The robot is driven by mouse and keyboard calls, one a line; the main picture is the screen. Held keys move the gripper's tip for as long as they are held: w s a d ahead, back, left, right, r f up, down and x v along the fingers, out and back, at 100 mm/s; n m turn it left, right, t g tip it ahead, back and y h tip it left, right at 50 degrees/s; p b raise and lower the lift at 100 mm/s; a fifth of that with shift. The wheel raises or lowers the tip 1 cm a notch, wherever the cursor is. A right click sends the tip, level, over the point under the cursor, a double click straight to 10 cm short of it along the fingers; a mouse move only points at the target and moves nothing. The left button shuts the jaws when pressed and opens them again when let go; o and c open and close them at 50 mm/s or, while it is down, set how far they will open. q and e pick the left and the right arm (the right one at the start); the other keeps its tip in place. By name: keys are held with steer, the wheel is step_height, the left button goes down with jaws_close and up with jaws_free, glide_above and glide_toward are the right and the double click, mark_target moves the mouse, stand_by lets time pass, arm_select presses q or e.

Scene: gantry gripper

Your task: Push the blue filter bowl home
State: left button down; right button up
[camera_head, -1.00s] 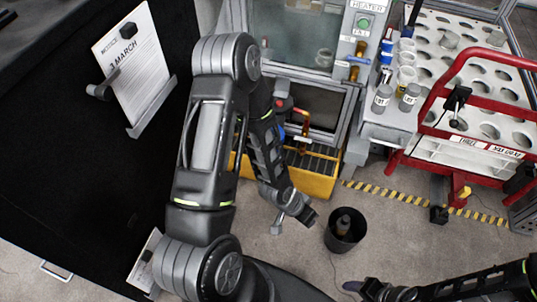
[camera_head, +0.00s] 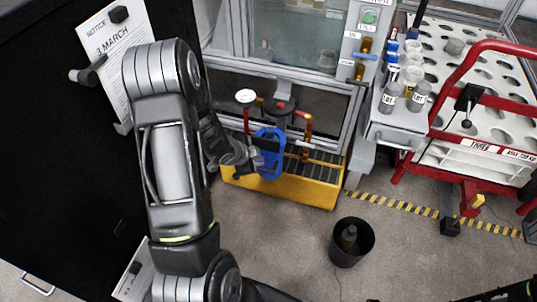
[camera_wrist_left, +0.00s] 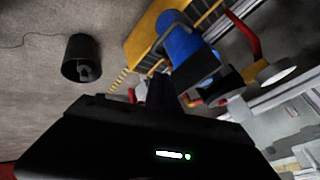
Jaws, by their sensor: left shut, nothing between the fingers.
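The blue filter bowl (camera_head: 270,168) hangs at the pipework above the yellow tray (camera_head: 300,190) in the head view. It also shows in the wrist view (camera_wrist_left: 183,42), beside a dark block. My left gripper (camera_head: 252,158) is just left of the bowl, shut and empty; its fingers are partly lost against dark parts, so I cannot tell whether they touch it. In the wrist view the dark fingers (camera_wrist_left: 158,88) point toward the bowl area. The bowl's upper end is partly hidden, so its seating cannot be judged. My right gripper is outside the picture.
A red-handled pipe and round white gauge (camera_head: 246,96) stand close to the bowl. A black bin (camera_head: 351,242) is on the floor at right. A red-framed cart (camera_head: 470,90) and a grey shelf with bottles (camera_head: 391,97) stand further right. Floor between is clear.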

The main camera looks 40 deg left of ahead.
arm_select(q)
steer(key=b, duration=0.2)
glide_toward(274, 155)
step_height(274, 155, down, 4)
steer(key=d, duration=0.2)
steer(key=shift+w+a+p, duration=0.45)
steer(key=shift+w+a, duration=0.1)
steer(key=shift+w, duration=0.35)
steer(key=shift+w+a, duration=0.35)
steer(key=shift+w, duration=0.15)
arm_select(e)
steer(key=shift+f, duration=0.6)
